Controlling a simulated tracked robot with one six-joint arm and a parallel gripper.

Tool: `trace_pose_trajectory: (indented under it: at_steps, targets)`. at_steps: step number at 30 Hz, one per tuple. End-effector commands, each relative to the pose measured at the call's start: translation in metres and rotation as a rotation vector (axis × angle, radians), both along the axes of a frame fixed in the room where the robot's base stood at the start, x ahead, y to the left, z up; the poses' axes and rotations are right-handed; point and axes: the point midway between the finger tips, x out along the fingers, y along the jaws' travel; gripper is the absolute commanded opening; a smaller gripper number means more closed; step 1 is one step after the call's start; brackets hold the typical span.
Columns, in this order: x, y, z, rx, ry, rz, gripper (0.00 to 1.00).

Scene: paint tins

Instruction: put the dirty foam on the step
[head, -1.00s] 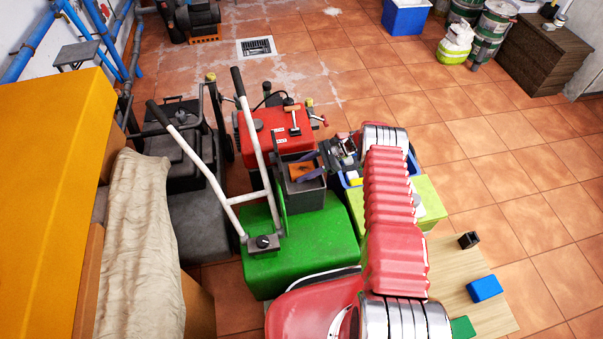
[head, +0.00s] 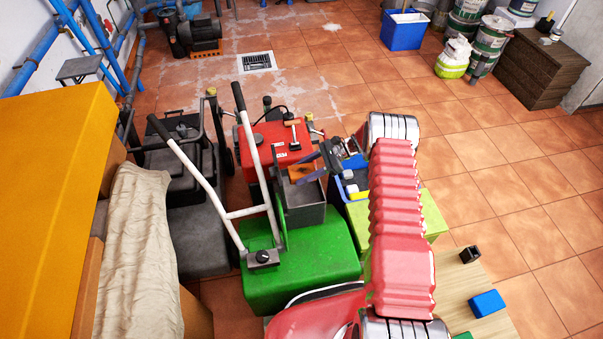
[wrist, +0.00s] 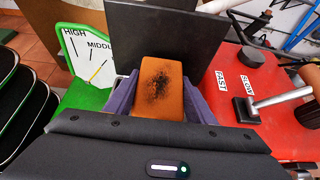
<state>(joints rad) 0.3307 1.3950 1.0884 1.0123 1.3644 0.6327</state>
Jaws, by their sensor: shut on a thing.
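The dirty foam (wrist: 162,88) is an orange block with a black smudge. My gripper (wrist: 158,100) is shut on it, with a purple finger at each side in the wrist view. In the head view the foam (head: 300,173) and my gripper (head: 306,168) are over the top of a dark grey open bin (head: 304,212); the fingers partly cover the foam. A small grey step stool (head: 80,68) stands far off at the upper left by the wall; I cannot tell whether this is the step meant.
The bin stands on a green machine (head: 310,262) with tall white handles (head: 205,180). A red machine (head: 270,140) is just behind. A blue crate (head: 352,190) is right of the bin. Open tiled floor (head: 510,190) lies to the right.

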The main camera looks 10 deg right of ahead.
Motion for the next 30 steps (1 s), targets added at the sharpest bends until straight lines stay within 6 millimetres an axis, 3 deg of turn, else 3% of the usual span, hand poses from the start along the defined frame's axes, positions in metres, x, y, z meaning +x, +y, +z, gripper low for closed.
trace_pose_trajectory:
  at_steps: [14, 30]
  targets:
    - [0.001, 0.0, 0.005, 0.0, -0.001, -0.01, 0.28]
    - [-0.002, -0.002, 0.062, 0.0, -0.002, -0.139, 0.28]
